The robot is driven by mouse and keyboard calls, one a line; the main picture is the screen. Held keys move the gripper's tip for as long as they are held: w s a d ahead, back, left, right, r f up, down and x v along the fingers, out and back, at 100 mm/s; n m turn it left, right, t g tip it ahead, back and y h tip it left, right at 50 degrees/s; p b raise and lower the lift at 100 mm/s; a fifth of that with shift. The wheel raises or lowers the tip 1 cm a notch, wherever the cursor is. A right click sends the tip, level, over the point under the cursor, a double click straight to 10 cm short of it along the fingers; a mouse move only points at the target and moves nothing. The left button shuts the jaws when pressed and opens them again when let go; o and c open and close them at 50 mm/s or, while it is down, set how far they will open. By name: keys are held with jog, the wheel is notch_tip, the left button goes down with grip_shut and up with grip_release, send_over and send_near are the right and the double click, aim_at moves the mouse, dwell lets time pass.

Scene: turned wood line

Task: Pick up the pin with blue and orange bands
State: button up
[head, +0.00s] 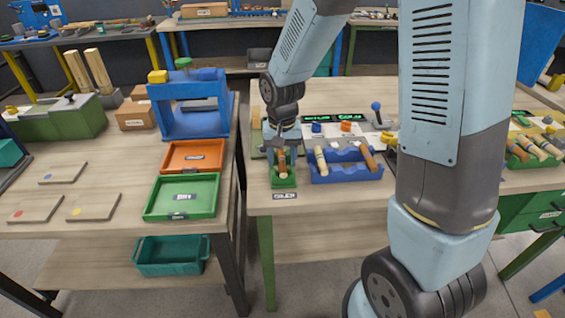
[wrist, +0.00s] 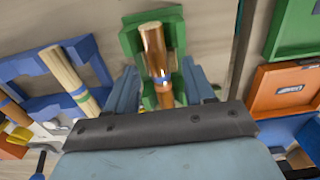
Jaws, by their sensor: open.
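A glossy brown wooden pin (wrist: 154,48) lies in a green cradle (wrist: 130,42) in the wrist view. It has a blue band and an orange-brown stretch close to my gripper; its lower end is hidden by the gripper body. In the head view, the pin (head: 282,166) shows small in the green cradle (head: 284,182) at the front of the middle table. My gripper (wrist: 160,86) is open, with one finger on each side of the pin. No contact with the pin can be made out. The head view shows my gripper (head: 283,148) pointing down over the cradle.
A blue rack (head: 345,176) right of the cradle holds other pins, including a pale one with green and blue bands (wrist: 66,72). A green tray (head: 181,197) and an orange tray (head: 193,156) sit on the left table, across a gap.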

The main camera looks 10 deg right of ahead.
grip_shut()
dwell(0.6)
